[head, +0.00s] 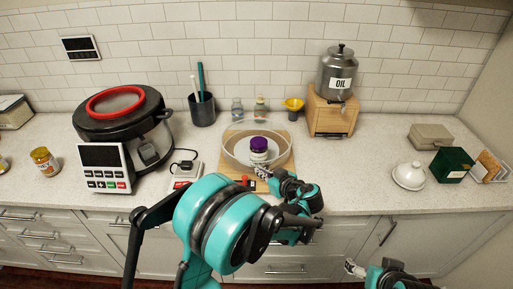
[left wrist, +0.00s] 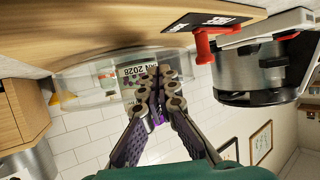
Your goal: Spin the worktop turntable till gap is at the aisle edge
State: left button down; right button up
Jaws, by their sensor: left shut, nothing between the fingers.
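The turntable (head: 227,160) is a round tray with a clear raised rim on a wooden board on the worktop. A purple-lidded jar (head: 259,146) stands in it; its white label (left wrist: 137,72) shows in the left wrist view, where the clear rim (left wrist: 88,84) is upside down. I cannot make out the rim's gap. My left gripper (head: 265,174) is at the turntable's front edge, close to the jar. In the left wrist view its fingers (left wrist: 157,82) are together and empty, overlapping the jar; contact is unclear. My right gripper (head: 354,268) is low, in front of the cabinets, its fingers unclear.
A large pot-like appliance (head: 150,147) and a small scale (head: 186,172) stand left of the turntable. A wooden stand (head: 330,118) with an oil dispenser (head: 339,70) is at the back right. A white domed dish (head: 408,176) and green box (head: 451,165) stand farther right.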

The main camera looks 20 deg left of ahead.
aim_at(275, 163)
pick_arm(q)
jog(key=shift+w+a, duration=0.1)
jog(key=shift+w, duration=0.35)
jog(key=shift+w+d, duration=0.15)
jog(key=shift+d, duration=0.4)
jog(key=shift+w+d, duration=0.15)
jog(key=shift+d, duration=0.4)
jog(key=shift+w+d, duration=0.1)
jog(key=shift+d, duration=0.05)
jog(key=shift+w+d, duration=0.65)
jog(key=shift+d, duration=0.1)
jog(key=shift+w+d+b, duration=0.3)
jog(key=shift+w+d, duration=0.45)
jog(key=shift+w, duration=0.1)
